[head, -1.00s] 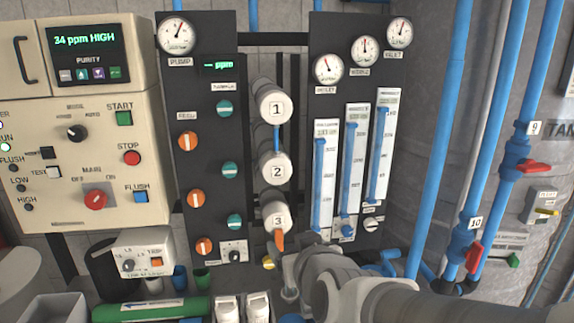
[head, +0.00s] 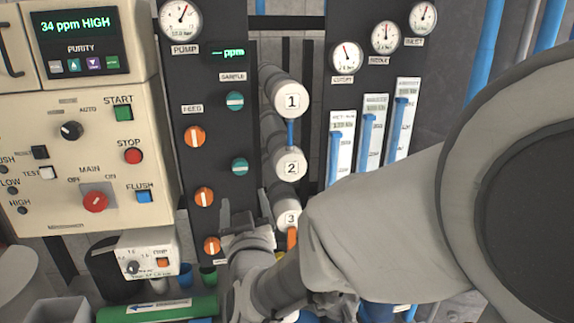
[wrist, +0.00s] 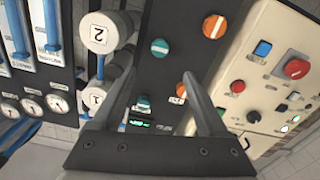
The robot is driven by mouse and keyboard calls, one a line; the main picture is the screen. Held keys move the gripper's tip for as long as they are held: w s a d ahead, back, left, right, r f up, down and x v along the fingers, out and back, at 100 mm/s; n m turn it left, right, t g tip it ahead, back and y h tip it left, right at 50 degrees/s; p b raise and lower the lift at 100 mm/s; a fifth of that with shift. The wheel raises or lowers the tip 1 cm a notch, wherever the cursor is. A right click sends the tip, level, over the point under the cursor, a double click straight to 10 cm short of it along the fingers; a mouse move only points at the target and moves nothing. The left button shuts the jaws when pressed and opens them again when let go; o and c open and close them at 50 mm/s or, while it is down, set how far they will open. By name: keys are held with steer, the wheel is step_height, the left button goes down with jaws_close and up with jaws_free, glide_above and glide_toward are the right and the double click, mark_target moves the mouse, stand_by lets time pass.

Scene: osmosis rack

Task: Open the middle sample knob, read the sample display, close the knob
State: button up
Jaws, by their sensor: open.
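The sample knobs are teal with a pale bar, on the dark panel. The middle one (head: 240,167) shows in the head view just above my gripper, its bar roughly level. In the wrist view the middle knob (wrist: 160,47) lies just beyond the fingertips, apart from them. The top sample knob (head: 235,100) is also level; it shows in the wrist view (wrist: 143,100) between the fingers. The lowest one is hidden behind my gripper. The sample display (head: 228,53) shows dashes and "ppm". My gripper (head: 249,206) is open and empty in front of the panel's lower part.
Orange feed knobs (head: 195,136) stand left of the sample knobs. White numbered vessel ends (head: 291,165) jut out on the right. The cream control box (head: 80,150) is at left. A green cylinder (head: 160,308) lies below. My arm covers the lower right.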

mark_target(240, 169)
steer(key=p+x, duration=0.1)
steer(key=x, duration=1.2)
steer(key=shift+p, duration=0.4)
jaws_close()
